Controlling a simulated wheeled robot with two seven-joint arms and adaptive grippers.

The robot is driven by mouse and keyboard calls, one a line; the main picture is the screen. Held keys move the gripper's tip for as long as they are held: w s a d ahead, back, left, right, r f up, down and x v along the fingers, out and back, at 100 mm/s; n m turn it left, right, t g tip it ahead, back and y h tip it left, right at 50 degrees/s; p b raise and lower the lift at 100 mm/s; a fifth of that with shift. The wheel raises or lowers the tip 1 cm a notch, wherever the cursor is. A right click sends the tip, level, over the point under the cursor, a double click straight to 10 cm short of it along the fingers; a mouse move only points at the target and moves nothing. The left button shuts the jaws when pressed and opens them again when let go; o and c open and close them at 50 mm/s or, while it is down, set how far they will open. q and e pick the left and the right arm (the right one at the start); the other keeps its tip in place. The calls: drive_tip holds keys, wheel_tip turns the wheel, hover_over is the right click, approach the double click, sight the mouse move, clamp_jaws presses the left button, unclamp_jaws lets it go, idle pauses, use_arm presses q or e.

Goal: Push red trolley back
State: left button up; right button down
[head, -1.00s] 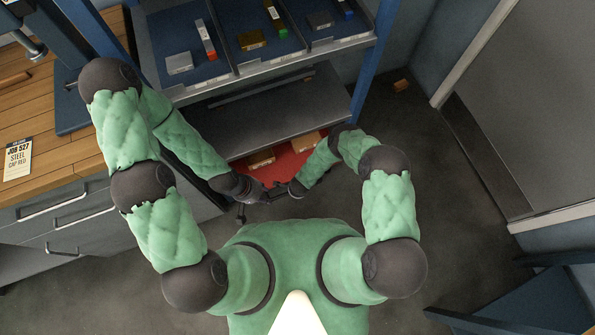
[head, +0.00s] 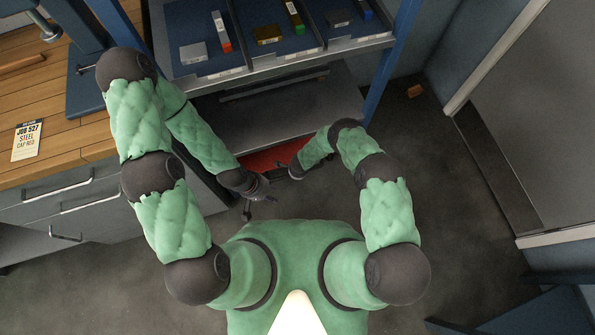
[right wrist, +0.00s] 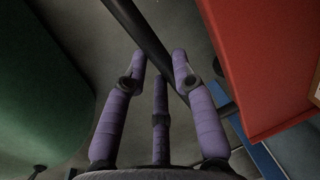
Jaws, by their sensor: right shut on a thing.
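The red trolley (head: 268,160) sits low under the rack in the head view. Only a strip of it shows below the grey shelf. In the right wrist view its red side (right wrist: 268,65) fills the upper right. My right gripper (head: 284,172) is at the trolley's near side. In the right wrist view its purple fingers (right wrist: 160,75) are closed around a dark bar (right wrist: 145,35) beside the red side. My left gripper (head: 262,205) is just left of the right one, with its fingers apart and nothing seen between them.
The rack's grey shelf (head: 290,115) hangs over the trolley, with blue bins of small parts above. A wooden-topped bench (head: 70,125) with drawers stands at the left. The floor right of my right arm is clear.

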drive_tip(key=shift+w, duration=0.35)
drive_tip(key=c, duration=1)
unclamp_jaws()
drive_tip(key=shift+w+a, duration=0.1)
drive_tip(key=shift+r, duration=0.1)
drive_tip(key=shift+s+r, duration=0.2)
wheel_tip(320, 180, up, 11)
drive_tip(key=s, duration=0.2)
drive_tip(key=shift+d, duration=0.35)
drive_tip(key=shift+s, duration=0.1)
